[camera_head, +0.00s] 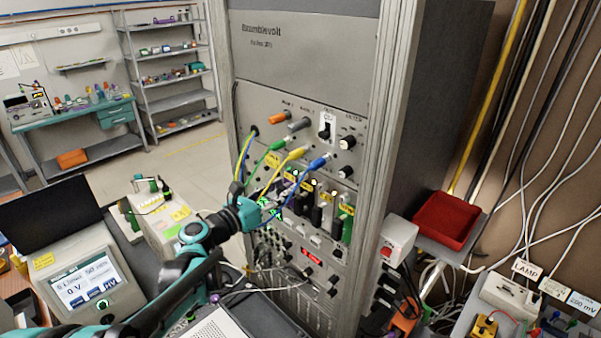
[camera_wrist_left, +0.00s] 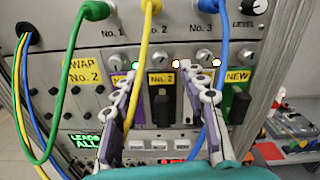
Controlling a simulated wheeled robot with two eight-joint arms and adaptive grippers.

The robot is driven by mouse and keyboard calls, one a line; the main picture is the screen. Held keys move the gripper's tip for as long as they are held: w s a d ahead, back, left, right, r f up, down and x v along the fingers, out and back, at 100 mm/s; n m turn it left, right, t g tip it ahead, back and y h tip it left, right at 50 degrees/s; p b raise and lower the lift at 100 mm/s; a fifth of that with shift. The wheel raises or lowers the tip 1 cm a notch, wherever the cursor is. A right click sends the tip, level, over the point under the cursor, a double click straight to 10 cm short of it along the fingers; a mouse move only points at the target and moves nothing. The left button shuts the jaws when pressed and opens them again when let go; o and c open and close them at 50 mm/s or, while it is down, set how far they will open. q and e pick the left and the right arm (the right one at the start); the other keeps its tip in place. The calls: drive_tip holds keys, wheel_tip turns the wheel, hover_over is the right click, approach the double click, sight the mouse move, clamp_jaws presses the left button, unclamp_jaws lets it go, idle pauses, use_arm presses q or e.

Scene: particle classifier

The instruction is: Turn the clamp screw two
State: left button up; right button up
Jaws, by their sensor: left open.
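The rack panel holds several slot modules with dark handles. In the left wrist view the module labelled No. 2 (camera_wrist_left: 161,79) sits mid-picture, with its black handle (camera_wrist_left: 162,108) below the label. A small round silver screw head (camera_wrist_left: 160,56) sits just above that label; I take it for clamp screw two. My left gripper (camera_head: 272,207) is at the module row in the head view. Its open fingers (camera_wrist_left: 158,72) stand on both sides of the No. 2 label in the left wrist view, with nothing between them gripped. Contact with the panel cannot be told. My right gripper is not in view.
Green (camera_wrist_left: 75,80), yellow (camera_wrist_left: 147,20) and blue (camera_wrist_left: 222,60) cables hang in front of the panel around the fingers. A module tagged NEW (camera_wrist_left: 238,77) is at right. A red bin (camera_head: 446,220) stands right of the rack; a display box (camera_head: 85,290) is at left.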

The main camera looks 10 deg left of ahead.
sight(300, 178)
use_arm(q)
drive_tip(key=x, duration=0.6)
drive_tip(key=shift+p, duration=0.3)
clamp_jaws()
